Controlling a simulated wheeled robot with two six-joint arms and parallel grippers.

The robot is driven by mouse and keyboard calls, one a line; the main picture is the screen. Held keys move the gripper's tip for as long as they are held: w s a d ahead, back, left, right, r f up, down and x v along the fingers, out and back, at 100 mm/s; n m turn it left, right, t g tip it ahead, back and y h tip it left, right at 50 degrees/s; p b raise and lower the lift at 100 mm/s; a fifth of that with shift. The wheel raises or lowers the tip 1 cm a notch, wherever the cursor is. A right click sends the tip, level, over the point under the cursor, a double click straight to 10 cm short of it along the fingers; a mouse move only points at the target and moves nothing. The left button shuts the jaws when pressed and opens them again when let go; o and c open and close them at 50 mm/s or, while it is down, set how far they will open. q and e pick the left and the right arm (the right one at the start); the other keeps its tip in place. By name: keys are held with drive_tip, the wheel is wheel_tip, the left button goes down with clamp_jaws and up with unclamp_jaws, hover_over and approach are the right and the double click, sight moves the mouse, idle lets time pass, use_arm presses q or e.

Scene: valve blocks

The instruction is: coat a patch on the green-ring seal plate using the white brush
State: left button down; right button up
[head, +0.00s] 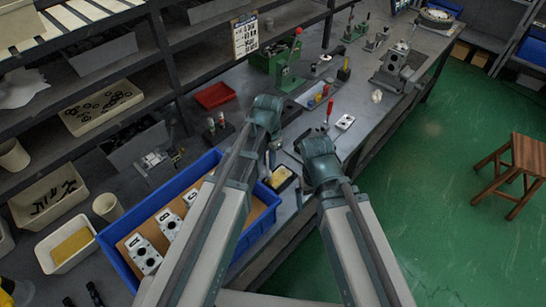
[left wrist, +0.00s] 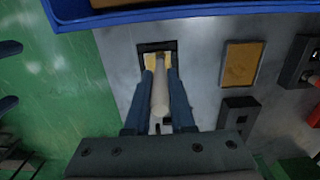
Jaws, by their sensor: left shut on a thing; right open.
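In the left wrist view my left gripper (left wrist: 160,78) is shut on the white brush (left wrist: 160,102), around its pale handle. The brush's far end is over a dark square-framed holder (left wrist: 145,47) with yellowish parts inside; I cannot tell whether it touches. In the head view my left gripper (head: 271,160) is over the bench beside the blue bin, and its fingers and the brush are mostly hidden by my arm. My right gripper (head: 298,156) is open and empty to the right of it, partly hidden. I cannot make out a green ring on any plate.
A yellow-topped tray (left wrist: 242,63) and a dark block with a slot (left wrist: 237,117) lie right of the brush. The blue bin (head: 115,262) holds several white valve blocks. A light plate (head: 345,121) lies farther back. The bench's right edge drops to green floor.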

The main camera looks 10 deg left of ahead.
sight(267, 153)
use_arm(q)
drive_tip(key=shift+s+a, duration=0.15)
drive_tip(key=shift+s, duration=0.1)
drive_tip(key=shift+r, duration=0.15)
wheel_tip(267, 153, up, 6)
drive_tip(key=p, duration=0.6)
drive_tip(key=shift+w, duration=0.1)
wheel_tip(267, 153, up, 3)
drive_tip(key=p, duration=0.3)
idle(0.3)
idle(0.6)
